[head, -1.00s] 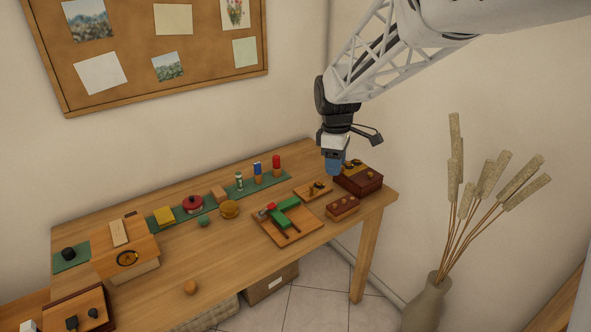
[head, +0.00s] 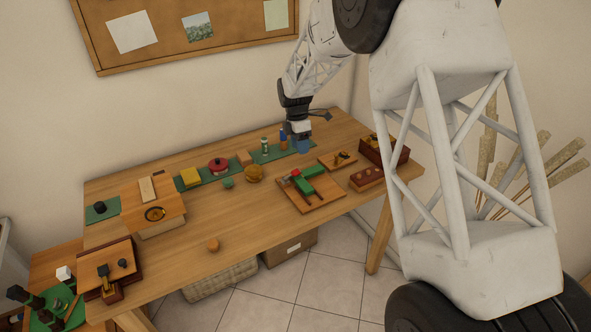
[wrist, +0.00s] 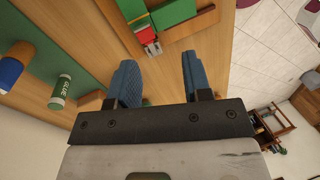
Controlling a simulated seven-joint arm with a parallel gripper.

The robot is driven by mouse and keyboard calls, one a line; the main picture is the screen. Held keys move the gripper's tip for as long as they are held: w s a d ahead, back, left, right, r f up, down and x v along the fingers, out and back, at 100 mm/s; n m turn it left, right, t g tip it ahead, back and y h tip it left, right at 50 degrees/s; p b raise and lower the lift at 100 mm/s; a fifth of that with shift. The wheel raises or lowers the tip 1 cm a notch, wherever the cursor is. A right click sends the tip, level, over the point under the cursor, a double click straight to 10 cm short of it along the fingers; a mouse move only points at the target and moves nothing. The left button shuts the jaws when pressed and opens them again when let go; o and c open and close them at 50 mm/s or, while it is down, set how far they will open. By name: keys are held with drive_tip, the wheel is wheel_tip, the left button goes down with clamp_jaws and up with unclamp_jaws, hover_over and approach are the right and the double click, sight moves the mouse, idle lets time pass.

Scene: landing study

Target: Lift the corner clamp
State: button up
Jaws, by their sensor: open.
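The green corner clamp (head: 308,185), with a red part at one end, lies on a wooden board (head: 322,203) in the right half of the table. Part of its green body also shows at the top of the wrist view (wrist: 172,12), beside the red and grey end. My gripper (head: 303,147) is above the rear of the table, behind the clamp and apart from it. In the wrist view its two blue fingers (wrist: 160,78) are spread with nothing between them.
A glue stick (wrist: 62,92) and a blue-topped bottle (wrist: 12,68) stand on the green strip close to my gripper. A small board (head: 337,162) and a dark red box (head: 372,150) sit to the clamp's right.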

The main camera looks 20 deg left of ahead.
sight(292, 175)
drive_tip(key=a+f, duration=0.1)
drive_tip(key=w+a+f+n, duration=0.1)
drive_tip(key=shift+a+f, duration=0.35)
drive_tip(key=shift+f, duration=0.1)
drive_tip(key=shift+x, duration=3.85)
drive_tip(key=shift+s, duration=0.15)
clamp_jaws()
